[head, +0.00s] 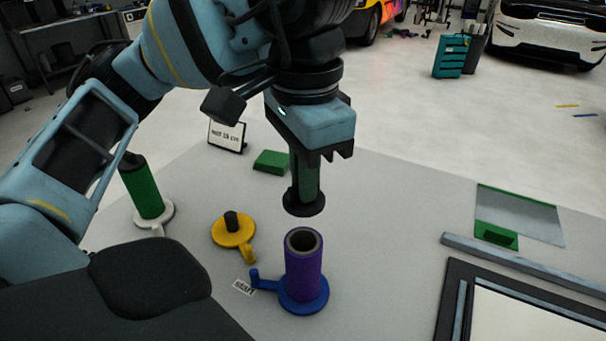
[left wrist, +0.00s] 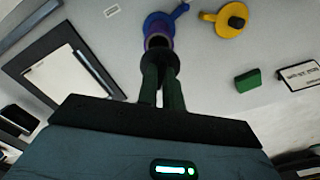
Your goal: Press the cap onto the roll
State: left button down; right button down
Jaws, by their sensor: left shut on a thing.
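The purple roll (head: 304,262) stands upright on a blue holder (head: 290,302) with a side handle, and its hollow top is open. My left gripper (head: 306,185) points down above the roll. It is shut on the black cap (head: 305,202), a round flanged piece held level a little above and apart from the roll's top. In the left wrist view the cap (left wrist: 158,62) partly covers the purple roll (left wrist: 158,38), and the left gripper's green fingers (left wrist: 160,85) close around it. My right gripper is not in view.
A green roll (head: 143,190) stands on a white holder at left. A yellow holder (head: 233,231) with a black peg stands between. A framed panel (head: 520,315) and a squeegee-like green piece (head: 496,235) lie at right.

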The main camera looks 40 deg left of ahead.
aim_at(303, 216)
pick_arm(q)
jog(key=shift+s+d+r+m, duration=0.1)
jog(key=shift+s+r+m, duration=0.1)
jog(key=shift+m, duration=0.3)
jog(key=shift+f, duration=0.2)
jog(key=shift+f+b, duration=0.85)
jog(key=shift+f, duration=0.6)
jog(key=shift+f+b, duration=0.95)
jog(key=shift+f, duration=0.65)
jog(key=shift+b, duration=0.3)
jog(key=shift+f+b, duration=0.15)
jog(key=shift+b, duration=0.4)
